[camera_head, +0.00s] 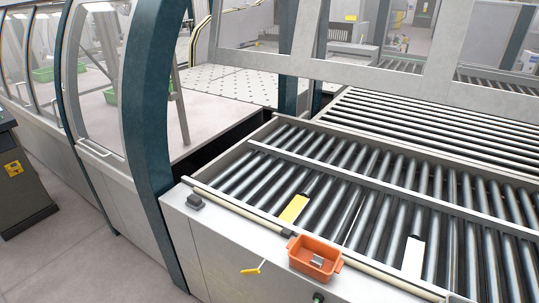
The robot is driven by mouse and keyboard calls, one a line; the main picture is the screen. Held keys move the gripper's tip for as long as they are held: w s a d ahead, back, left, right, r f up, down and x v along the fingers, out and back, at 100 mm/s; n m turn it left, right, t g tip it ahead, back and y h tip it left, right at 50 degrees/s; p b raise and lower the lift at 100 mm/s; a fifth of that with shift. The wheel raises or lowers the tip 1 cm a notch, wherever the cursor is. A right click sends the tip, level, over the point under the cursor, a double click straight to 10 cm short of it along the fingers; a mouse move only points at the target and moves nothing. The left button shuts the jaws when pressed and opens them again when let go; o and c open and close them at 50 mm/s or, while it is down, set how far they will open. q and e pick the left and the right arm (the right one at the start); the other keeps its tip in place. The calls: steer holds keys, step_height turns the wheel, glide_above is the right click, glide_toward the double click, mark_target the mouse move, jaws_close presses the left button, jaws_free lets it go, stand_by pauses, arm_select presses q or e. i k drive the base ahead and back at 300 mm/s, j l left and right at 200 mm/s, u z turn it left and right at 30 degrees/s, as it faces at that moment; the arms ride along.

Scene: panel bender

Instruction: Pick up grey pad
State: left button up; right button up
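A pale, white-to-light-grey flat pad (413,257) lies on the rollers at the front right. A yellow pad (294,208) with a dark end lies on the rollers to its left. An orange bin (335,266) stands at the conveyor's front edge, with a small grey item (317,262) inside it. I cannot tell for sure which of the pale pad and the item in the bin is the grey pad. Neither of my grippers shows in the head view.
The roller conveyor (350,190) fills the right side, with a metal rail (380,180) across it. A small dark block (195,201) sits on the frame's left corner. Floor at the lower left is clear beside a dark console (22,195).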

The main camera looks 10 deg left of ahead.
mark_target(194, 202)
steer(key=z, duration=1.6)
steer(key=u, duration=2.75)
